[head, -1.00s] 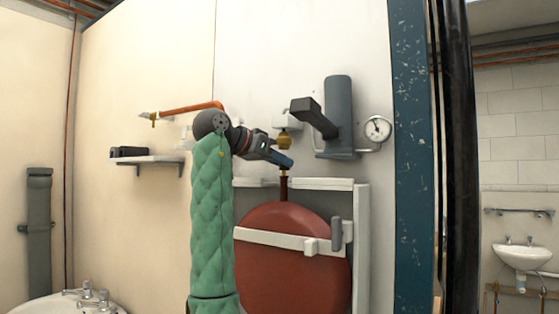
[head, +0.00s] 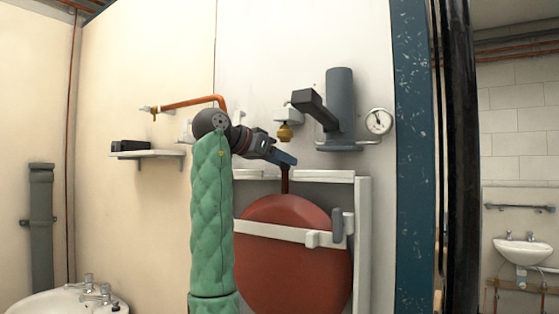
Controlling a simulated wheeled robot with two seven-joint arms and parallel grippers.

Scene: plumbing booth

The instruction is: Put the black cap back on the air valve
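I cannot make out the black cap or the air valve; either may be hidden by the gripper or too small to see.
A brass fitting (head: 284,132) hangs just above my gripper. A grey cylinder with a dark arm (head: 340,105) and a gauge (head: 378,121) are to its right. A white strap (head: 270,232) crosses the vessel. A shelf (head: 150,154) holds a dark box (head: 130,146). A blue post (head: 412,160) stands right.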

